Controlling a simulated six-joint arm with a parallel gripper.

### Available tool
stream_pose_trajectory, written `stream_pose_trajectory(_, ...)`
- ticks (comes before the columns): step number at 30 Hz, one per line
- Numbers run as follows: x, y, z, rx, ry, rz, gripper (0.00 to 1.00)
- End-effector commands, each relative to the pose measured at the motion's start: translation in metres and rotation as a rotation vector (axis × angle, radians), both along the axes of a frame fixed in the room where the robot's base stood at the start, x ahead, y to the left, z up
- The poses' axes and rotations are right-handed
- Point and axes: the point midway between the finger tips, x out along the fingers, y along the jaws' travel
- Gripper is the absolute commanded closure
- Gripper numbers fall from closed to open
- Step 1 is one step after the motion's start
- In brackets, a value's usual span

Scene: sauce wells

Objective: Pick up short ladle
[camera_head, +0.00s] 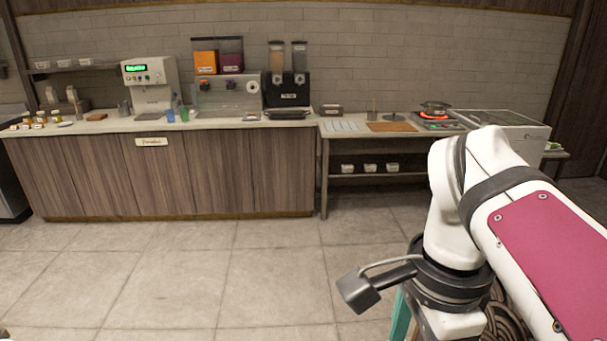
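No short ladle can be made out in the head view. My arm comes in from the right, and its dark wrist (450,285) points down near the bottom edge. My gripper's fingertips cannot be seen, as the lower frame edge cuts off the end of the arm. Whether it is open, shut or holding something does not show. A teal piece (400,316) shows just beside the wrist; I cannot tell what it is.
A long wooden counter (225,170) with drink machines stands along the back wall. Right of it, a lower table holds a brown board (391,126) and a glowing burner (435,122). A dark patterned object (508,322) shows behind my wrist. The tiled floor (180,280) ahead is clear.

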Motion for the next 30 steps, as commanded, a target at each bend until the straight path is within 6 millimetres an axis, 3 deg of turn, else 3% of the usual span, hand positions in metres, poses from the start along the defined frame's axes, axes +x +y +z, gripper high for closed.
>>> stream_pose_trajectory(2,-0.016,0.015,-0.023,0.027,0.007,0.200,0.00)
stream_pose_trajectory(6,-0.062,0.052,-0.094,0.106,-0.021,0.722,0.00)
stream_pose_trajectory(8,-0.078,0.062,-0.116,0.130,-0.041,0.881,0.00)
stream_pose_trajectory(10,-0.090,0.069,-0.133,0.145,-0.060,0.997,0.09)
stream_pose_trajectory(15,-0.094,0.072,-0.140,0.151,-0.069,1.047,0.40)
stream_pose_trajectory(17,-0.094,0.072,-0.140,0.151,-0.068,1.046,0.47)
stream_pose_trajectory(26,-0.092,0.070,-0.139,0.146,-0.070,1.095,0.47)
stream_pose_trajectory(29,-0.081,0.063,-0.135,0.121,-0.084,1.380,0.47)
stream_pose_trajectory(30,-0.074,0.057,-0.133,0.105,-0.088,1.563,0.47)
